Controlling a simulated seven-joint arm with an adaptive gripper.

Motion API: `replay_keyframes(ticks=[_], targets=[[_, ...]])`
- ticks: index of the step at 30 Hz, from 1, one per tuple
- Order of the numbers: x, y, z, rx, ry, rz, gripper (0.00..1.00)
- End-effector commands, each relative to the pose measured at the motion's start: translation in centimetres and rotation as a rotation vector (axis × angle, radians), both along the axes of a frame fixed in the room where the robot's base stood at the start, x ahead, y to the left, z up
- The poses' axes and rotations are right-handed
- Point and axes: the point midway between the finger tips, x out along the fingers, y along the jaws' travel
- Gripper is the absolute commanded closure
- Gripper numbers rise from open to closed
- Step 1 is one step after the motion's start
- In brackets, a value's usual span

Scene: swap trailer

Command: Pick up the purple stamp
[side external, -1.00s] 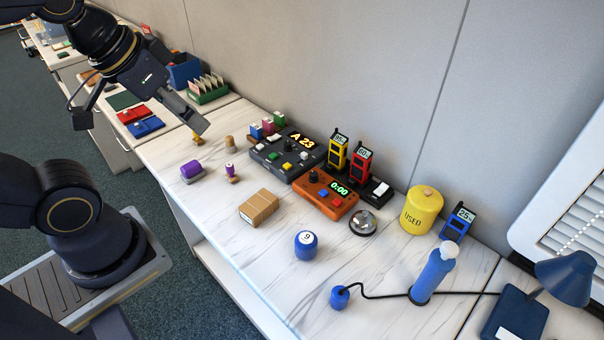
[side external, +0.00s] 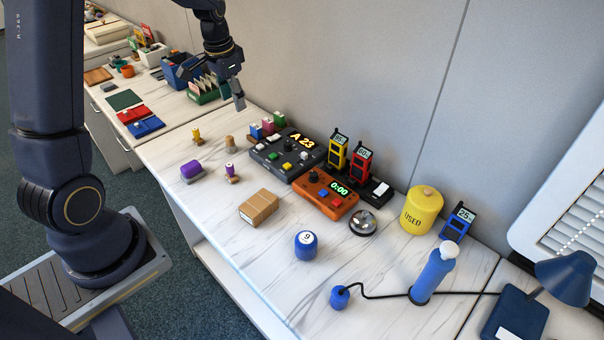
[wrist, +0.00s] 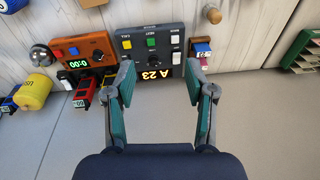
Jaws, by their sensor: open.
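A small purple stamp (side external: 231,170) with a pale top and a tan base stands upright on the marble-look counter (side external: 214,218) in the side external view. A larger purple rounded block on a grey base (side external: 191,171) lies to its left. My gripper (side external: 239,103) is open and empty, above the back of the counter near the wall, well behind and above the purple stamp. In the wrist view my open gripper (wrist: 160,76) faces the dark console (wrist: 151,42), with nothing between its fingers. I cannot make out the purple stamp in the wrist view.
A yellow stamp (side external: 196,135) and a wooden peg (side external: 230,142) stand behind the purple stamp. Small coloured blocks (side external: 267,126) and the console (side external: 285,153) are to the right. A cardboard box (side external: 259,207) sits in front. Counter around the purple stamp is mostly clear.

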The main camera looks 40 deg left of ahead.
Motion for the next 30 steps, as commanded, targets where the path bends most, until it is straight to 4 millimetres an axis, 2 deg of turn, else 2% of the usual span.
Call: replay_keyframes(ticks=[1, 3, 7, 11, 21, 30], targets=[[-0.5, 1.2, -2.2, -0.020, 0.041, 0.031, 0.45], [-1.2, 2.2, -4.4, -0.043, 0.081, 0.061, 0.45], [-2.5, 3.1, -6.8, -0.069, 0.128, 0.095, 0.45], [-2.8, 3.4, -8.6, -0.072, 0.132, 0.105, 0.45], [-2.8, 3.3, -16.3, -0.072, 0.131, 0.102, 0.45], [-2.8, 3.3, -19.0, -0.071, 0.130, 0.102, 0.45]])
